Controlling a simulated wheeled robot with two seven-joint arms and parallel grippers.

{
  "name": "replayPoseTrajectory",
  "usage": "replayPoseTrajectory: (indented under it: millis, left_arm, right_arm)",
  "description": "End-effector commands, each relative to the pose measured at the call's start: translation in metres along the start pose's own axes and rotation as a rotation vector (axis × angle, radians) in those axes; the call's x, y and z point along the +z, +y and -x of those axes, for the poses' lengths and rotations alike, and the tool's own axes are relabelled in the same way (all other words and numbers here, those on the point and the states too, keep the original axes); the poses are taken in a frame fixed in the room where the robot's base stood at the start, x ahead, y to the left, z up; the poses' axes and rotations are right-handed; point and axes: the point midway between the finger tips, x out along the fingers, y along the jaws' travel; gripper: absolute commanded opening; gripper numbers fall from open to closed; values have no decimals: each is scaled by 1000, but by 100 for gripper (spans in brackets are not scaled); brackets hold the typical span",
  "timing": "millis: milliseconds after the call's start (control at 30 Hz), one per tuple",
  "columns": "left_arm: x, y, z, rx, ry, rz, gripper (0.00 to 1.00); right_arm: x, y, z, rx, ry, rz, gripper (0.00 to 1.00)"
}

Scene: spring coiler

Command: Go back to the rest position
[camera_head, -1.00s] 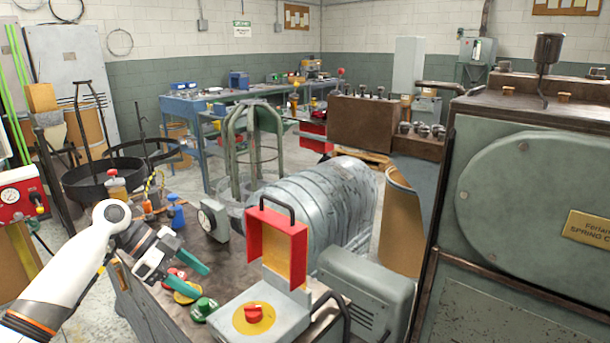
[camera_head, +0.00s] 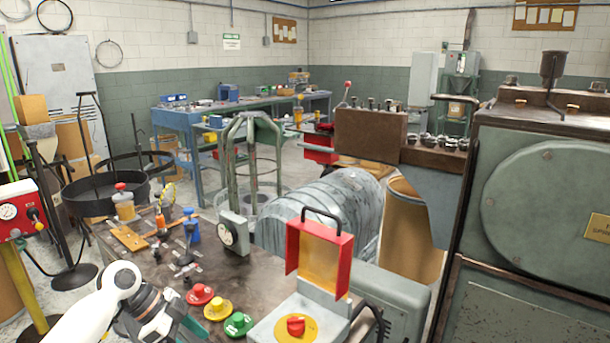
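My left gripper (camera_head: 188,324) is at the bottom edge of the head view, left of the red, yellow and green buttons. Its fingers are foreshortened and partly cut off by the frame. I see nothing held in it, but the gap between the fingers is not clear. A red button (camera_head: 199,294), a yellow button (camera_head: 217,309) and a green button (camera_head: 238,324) stand on the dark bench top (camera_head: 137,252). My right arm and gripper are not in view.
A grey box with a red knob (camera_head: 296,326) and a raised red guard (camera_head: 345,262) stands right of the buttons. A dial gauge (camera_head: 233,235) and small tools are farther back. A large green machine (camera_head: 560,200) fills the right side.

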Motion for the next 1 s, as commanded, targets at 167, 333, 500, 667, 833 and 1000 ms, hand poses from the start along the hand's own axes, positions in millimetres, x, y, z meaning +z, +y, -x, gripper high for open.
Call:
replayPoseTrajectory:
  millis: [167,333,500,667,833,1000]
  left_arm:
    - [-18,-38,-62,5,75,80,57]
    - [-39,-97,-124,70,146,223,57]
    - [-62,-165,-156,221,186,460,57]
    - [-79,-206,-153,353,203,652,57]
    - [-94,-235,-141,464,217,805,57]
    - [-108,-259,-125,561,233,933,57]
  right_arm:
    - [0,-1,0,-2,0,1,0]
    - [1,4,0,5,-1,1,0]
    - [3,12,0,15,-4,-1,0]
    - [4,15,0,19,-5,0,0]
    - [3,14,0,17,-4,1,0]
    - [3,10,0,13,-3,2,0]
